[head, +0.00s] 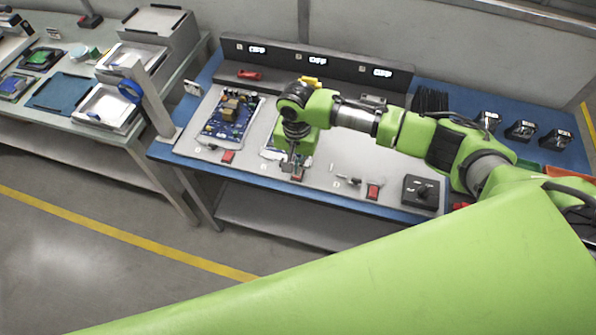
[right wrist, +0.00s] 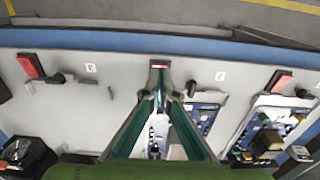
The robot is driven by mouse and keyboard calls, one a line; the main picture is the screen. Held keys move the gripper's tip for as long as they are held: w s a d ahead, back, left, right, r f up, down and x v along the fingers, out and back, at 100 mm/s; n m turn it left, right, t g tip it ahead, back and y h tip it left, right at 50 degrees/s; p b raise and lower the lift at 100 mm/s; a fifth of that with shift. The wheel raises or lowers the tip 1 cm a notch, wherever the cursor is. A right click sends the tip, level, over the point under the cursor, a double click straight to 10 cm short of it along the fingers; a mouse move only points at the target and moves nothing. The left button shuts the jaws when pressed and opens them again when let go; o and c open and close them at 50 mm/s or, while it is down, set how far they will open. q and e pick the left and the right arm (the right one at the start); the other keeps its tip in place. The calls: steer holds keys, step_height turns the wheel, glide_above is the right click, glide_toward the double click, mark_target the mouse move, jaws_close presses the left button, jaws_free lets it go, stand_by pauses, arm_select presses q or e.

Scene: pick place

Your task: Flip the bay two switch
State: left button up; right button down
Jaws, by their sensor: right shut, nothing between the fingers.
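The bay two switch is a small red rocker (head: 298,173) at the front edge of the grey bench panel. In the right wrist view its red top (right wrist: 158,63) shows just beyond my fingertips, with its lower part hidden. My right gripper (head: 290,170) points down at it, fingers shut and empty. The fingertips (right wrist: 160,84) look very close to the switch; I cannot tell whether they touch. A small lever (right wrist: 188,89) sits beside it. The bay two display (head: 318,61) reads OFF. My left gripper is not in view.
Matching red switches stand at bay one (head: 228,157) and bay three (head: 373,191); their displays also read OFF. A circuit board (head: 232,117) lies in bay one. A black knob box (head: 420,192) stands at the right. A second table with trays (head: 60,93) is at left.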

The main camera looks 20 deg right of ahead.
steer(key=shift+f+b, duration=0.4)
steer(key=shift+f, duration=0.75)
stand_by(0.9)
steer(key=shift+s, duration=0.15)
step_height(320, 180, up, 7)
steer(key=p, duration=0.8)
steer(key=shift+p, duration=0.35)
